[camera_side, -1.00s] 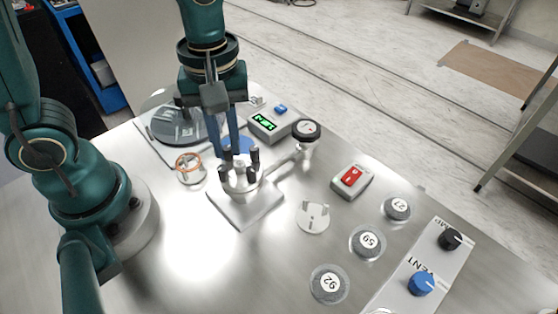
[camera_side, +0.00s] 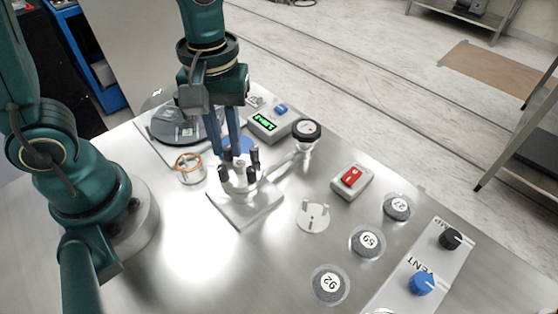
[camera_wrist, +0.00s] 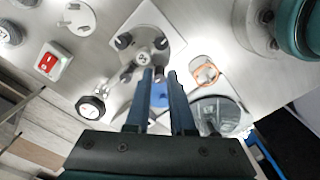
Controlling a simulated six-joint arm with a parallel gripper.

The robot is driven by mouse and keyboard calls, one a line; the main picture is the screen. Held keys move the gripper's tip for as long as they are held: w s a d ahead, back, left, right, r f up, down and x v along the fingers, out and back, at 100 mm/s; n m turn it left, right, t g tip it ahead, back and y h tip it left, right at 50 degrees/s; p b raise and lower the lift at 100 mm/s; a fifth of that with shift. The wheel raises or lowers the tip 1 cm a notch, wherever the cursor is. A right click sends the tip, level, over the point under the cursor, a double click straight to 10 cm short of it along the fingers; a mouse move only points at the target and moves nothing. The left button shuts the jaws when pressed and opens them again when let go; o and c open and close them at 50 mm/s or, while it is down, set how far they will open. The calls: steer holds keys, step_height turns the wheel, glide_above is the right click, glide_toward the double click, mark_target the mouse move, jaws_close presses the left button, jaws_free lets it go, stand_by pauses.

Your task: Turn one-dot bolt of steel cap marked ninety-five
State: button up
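The steel cap (camera_wrist: 152,50) sits on the chamber's square base (camera_side: 240,212), with dark upright bolts around its rim. Its label is too small to read surely. Two bolts, one at the upper left (camera_wrist: 123,42) and one at the upper right (camera_wrist: 161,43), show in the wrist view. In the side view a bolt (camera_side: 255,154) stands at the far right of the cap. I cannot make out the dot marks. My gripper (camera_wrist: 160,74) points down at the cap's rim. Its blue fingers are apart, with a gap between them. Whether they touch a bolt is unclear.
A gauge (camera_side: 306,131) stands on a pipe right of the chamber. A clear jar with a copper ring (camera_side: 190,168) stands left. A display box (camera_side: 268,122), red switch (camera_side: 351,178), white disc (camera_side: 313,217) and several numbered discs (camera_side: 329,284) lie around. The front left table is clear.

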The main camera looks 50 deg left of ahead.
mark_target(226, 147)
steer(key=shift+o, duration=1.2)
steer(key=shift+r, duration=2.6)
